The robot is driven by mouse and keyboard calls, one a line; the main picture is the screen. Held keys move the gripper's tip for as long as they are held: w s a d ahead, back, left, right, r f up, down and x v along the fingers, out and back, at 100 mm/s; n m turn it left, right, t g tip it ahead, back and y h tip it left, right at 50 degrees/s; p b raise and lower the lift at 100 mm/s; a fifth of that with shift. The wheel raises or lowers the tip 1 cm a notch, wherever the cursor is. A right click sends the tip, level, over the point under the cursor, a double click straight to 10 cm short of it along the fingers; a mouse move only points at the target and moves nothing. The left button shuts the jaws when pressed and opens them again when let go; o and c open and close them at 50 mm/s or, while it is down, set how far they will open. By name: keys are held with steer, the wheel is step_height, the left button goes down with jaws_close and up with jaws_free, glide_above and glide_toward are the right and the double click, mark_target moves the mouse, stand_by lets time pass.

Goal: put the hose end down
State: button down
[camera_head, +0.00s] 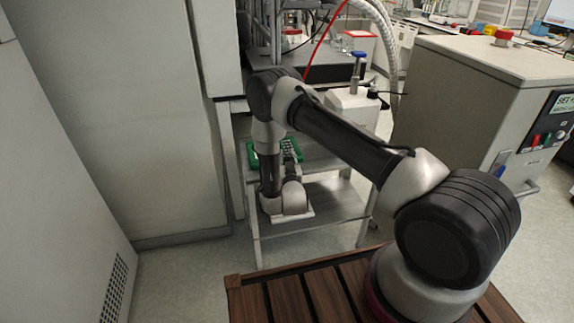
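My arm reaches away over a grey metal trolley (335,205) and bends down at its far end. The wrist is low in front of the trolley's shelves. My gripper is hidden behind or beyond the wrist, so its fingers and anything in them do not show. I cannot make out the hose end. A thin red hose (322,40) and a thick pale ribbed hose (388,45) hang near the top of the picture. I cannot tell whether either belongs to the hose end.
A green rack (254,158) sits on the trolley's upper shelf, partly behind my arm. A white device with a blue-topped fitting (358,65) stands behind. A large cabinet (115,100) is at left. A beige unit with a red button (503,37) stands at right. The trolley's lower shelf looks mostly clear.

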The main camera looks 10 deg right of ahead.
mark_target(286, 160)
step_height(286, 160, up, 10)
steer(key=shift+a+f, duration=0.1)
steer(key=shift+a, duration=0.05)
steer(key=s+d+r+n+y, duration=0.1)
steer(key=s+d+r+y, duration=0.1)
steer(key=s+d+r, duration=0.6)
steer(key=s, duration=0.3)
steer(key=shift+s+r+n+y, duration=0.3)
steer(key=shift+s+r, duration=0.05)
steer(key=shift+r, duration=0.05)
stand_by(0.4)
